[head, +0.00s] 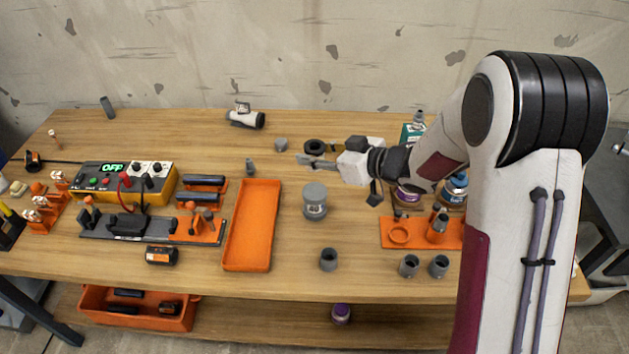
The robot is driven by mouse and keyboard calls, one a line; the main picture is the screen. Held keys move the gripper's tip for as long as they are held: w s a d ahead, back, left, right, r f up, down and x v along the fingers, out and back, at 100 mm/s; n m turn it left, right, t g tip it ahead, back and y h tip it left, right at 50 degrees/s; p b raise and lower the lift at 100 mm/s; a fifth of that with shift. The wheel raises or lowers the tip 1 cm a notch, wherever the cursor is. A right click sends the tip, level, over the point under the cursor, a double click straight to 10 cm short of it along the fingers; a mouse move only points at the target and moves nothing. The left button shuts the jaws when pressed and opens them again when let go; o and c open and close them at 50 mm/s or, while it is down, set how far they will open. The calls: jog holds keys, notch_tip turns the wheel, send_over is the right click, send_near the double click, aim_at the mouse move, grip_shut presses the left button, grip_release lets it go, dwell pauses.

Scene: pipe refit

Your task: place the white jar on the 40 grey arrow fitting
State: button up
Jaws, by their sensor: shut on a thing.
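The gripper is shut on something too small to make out. A black ring-like piece (314,146) shows just behind the fingers; I cannot tell whether they touch it. Small grey fittings stand at the back (281,145) and front (328,260). No number or arrow is readable on them.
The empty orange tray (250,225) lies left of the jar. An orange holder (400,235) and two grey cups (409,266) (439,266) are at the right. A yellow meter (122,182) is at the left. A white-and-black pipe piece (246,117) lies at the back.

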jog(key=shift+f, duration=2.3)
jog(key=shift+f, duration=1.9)
jog(key=shift+f, duration=0.1)
jog(key=o, duration=1.2)
jog(key=shift+c, duration=0.2)
jog(key=v, duration=1.2)
jog(key=shift+r, duration=0.2)
